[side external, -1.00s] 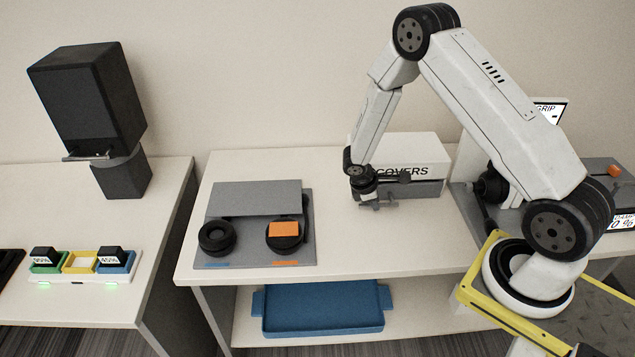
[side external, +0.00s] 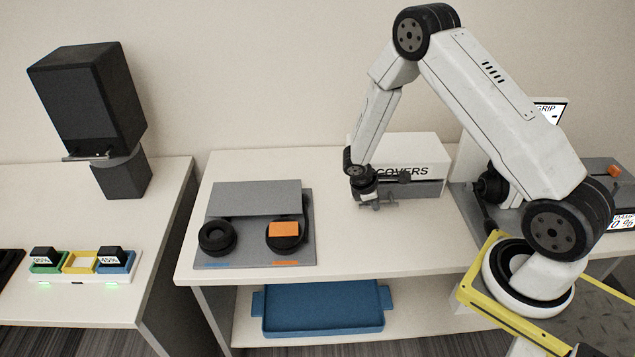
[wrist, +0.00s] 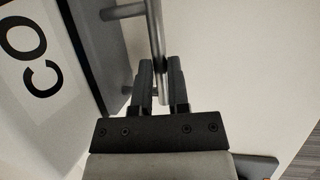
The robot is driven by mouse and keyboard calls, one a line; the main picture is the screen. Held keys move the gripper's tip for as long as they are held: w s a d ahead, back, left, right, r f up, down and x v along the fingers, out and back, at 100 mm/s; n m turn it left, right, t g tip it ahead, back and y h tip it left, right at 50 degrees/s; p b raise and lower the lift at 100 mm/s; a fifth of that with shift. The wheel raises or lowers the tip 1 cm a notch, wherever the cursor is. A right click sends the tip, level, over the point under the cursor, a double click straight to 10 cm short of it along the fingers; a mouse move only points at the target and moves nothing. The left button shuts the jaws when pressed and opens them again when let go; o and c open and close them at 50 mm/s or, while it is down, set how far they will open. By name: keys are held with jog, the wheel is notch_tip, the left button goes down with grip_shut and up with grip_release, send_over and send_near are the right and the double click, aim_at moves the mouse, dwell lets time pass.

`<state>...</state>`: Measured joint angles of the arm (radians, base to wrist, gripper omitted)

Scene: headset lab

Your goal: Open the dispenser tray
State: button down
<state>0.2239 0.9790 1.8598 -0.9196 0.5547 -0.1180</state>
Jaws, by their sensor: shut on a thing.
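The dispenser is a white box (side external: 433,148) marked COVERS at the back of the middle table. Its grey tray (side external: 428,188) is the lower part, seen at the box's front. In the wrist view the tray's dark grey front (wrist: 95,45) runs down the left side. A metal bar handle (wrist: 155,30) stands off that front on posts. My gripper (wrist: 161,72) is shut on the handle, one finger on each side of the bar. In the side view my gripper (side external: 375,203) is low at the tray's left end, and the handle is hard to make out there.
A grey board (side external: 255,250) with black ear pads and an orange block lies left on the same table. A blue bin (side external: 322,308) sits on the shelf below. Bare table top (side external: 400,245) lies in front of the dispenser.

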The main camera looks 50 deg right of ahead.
jog(key=s+a, duration=0.9)
jog(key=shift+a, duration=0.15)
dwell(0.4)
jog(key=c, duration=0.6)
grip_release()
jog(key=shift+s, duration=0.1)
jog(key=shift+r, duration=0.2)
jog(key=v, duration=0.7)
jog(key=shift+r, duration=0.15)
jog(key=shift+a, duration=0.15)
